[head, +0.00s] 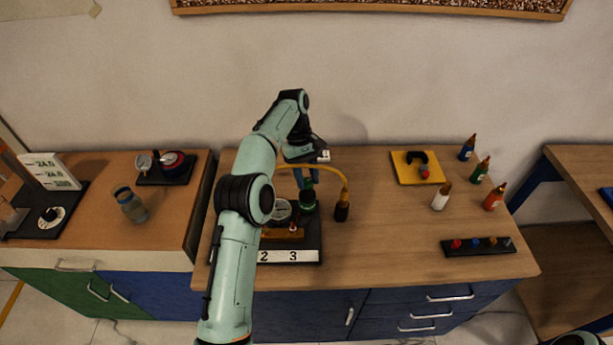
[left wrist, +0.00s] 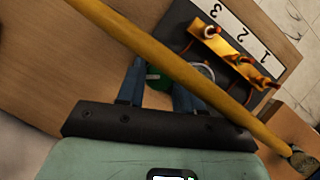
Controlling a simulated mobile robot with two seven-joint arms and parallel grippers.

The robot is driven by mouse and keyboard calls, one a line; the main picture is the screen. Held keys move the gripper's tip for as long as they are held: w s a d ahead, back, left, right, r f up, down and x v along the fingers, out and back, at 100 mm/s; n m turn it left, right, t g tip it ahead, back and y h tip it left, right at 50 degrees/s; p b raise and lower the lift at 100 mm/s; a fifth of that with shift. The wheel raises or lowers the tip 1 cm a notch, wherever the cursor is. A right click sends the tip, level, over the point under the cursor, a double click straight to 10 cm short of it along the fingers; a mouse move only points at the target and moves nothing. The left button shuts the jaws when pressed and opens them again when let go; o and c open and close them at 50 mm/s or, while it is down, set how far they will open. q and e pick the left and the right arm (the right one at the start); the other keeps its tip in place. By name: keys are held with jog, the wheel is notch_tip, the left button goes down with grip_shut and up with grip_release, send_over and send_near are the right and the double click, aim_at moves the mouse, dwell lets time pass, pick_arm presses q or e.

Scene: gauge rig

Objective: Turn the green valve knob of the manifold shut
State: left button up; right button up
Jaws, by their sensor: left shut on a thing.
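The manifold is a dark board (head: 310,244) with a white number strip in front and a brass block (left wrist: 225,55) with small red-tipped parts. A round gauge (head: 281,210) stands on it, left of the green valve knob (head: 308,201). My left gripper (head: 307,184) reaches down from above, its blue fingers shut on the green knob. How far the knob is turned cannot be told. My right gripper is not in view.
Several bottles (head: 441,196), a yellow tray (head: 401,173) and a black rack (head: 459,247) stand to the right. The table between is clear.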

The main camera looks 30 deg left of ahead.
pick_arm(q)
jog(key=m+y, duration=0.1)
jog(key=m, duration=0.2)
jog(key=m+g+y, duration=0.1)
jog(key=m, duration=0.2)
jog(key=shift+w, duration=0.1)
jog(key=shift+m+g, duration=0.3)
jog(key=shift+m, duration=0.1)
dwell(0.3)
jog(key=o, duration=1)
jog(key=shift+o, duration=0.2)
jog(key=shift+r, duration=0.1)
